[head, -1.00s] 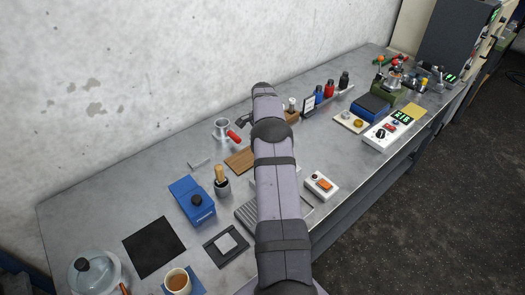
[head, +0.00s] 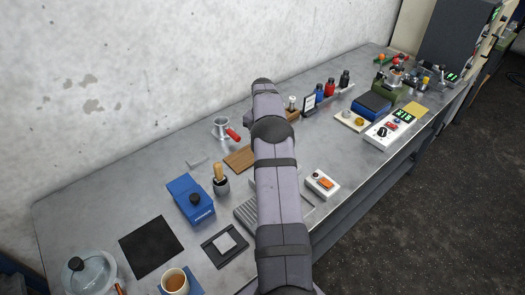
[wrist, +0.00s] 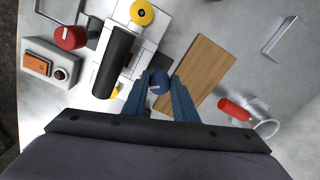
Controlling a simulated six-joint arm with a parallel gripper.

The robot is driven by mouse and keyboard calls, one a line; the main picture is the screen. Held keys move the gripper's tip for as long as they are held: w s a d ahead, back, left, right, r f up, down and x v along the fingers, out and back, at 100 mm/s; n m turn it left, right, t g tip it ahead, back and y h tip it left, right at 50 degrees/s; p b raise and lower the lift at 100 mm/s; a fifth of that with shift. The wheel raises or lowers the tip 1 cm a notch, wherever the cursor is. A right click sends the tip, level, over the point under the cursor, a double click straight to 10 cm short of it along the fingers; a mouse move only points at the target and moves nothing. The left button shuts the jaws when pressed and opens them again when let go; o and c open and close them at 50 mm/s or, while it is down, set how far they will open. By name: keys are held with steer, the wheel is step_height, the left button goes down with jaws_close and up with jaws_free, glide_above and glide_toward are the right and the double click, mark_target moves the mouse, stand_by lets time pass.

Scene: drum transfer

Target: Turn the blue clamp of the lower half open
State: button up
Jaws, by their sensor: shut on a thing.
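The blue clamp (wrist: 158,82) is a small round blue knob on the near side of a pale block assembly in the wrist view. My gripper (wrist: 160,90) has its two blue fingers closed around this knob, one on each side. Beside the clamp lies a black cylinder (wrist: 115,62) on the pale block (wrist: 150,38). Yellow knobs (wrist: 142,12) and a red knob (wrist: 70,38) sit around it. The fingers hide part of the clamp, so its turn angle is hard to tell. In the head view my arm hides the assembly and the gripper.
A wooden board (wrist: 207,68) lies close right of the fingers in the wrist view. A cup with a red handle (wrist: 235,109) and a metal bracket (wrist: 283,37) are farther right. A switch box (wrist: 48,62) stands left. Bare table lies between bracket and board.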

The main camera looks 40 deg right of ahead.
steer(key=n, duration=0.5)
steer(key=shift+d+r+n, duration=0.1)
steer(key=shift+n, duration=0.2)
steer(key=n, duration=0.5)
steer(key=shift+s+d+b, duration=0.1)
steer(key=shift+b, duration=0.2)
steer(key=o, duration=1)
steer(key=shift+o, duration=0.2)
steer(key=shift+r+b, duration=1.05)
steer(key=shift+r, duration=2.6)
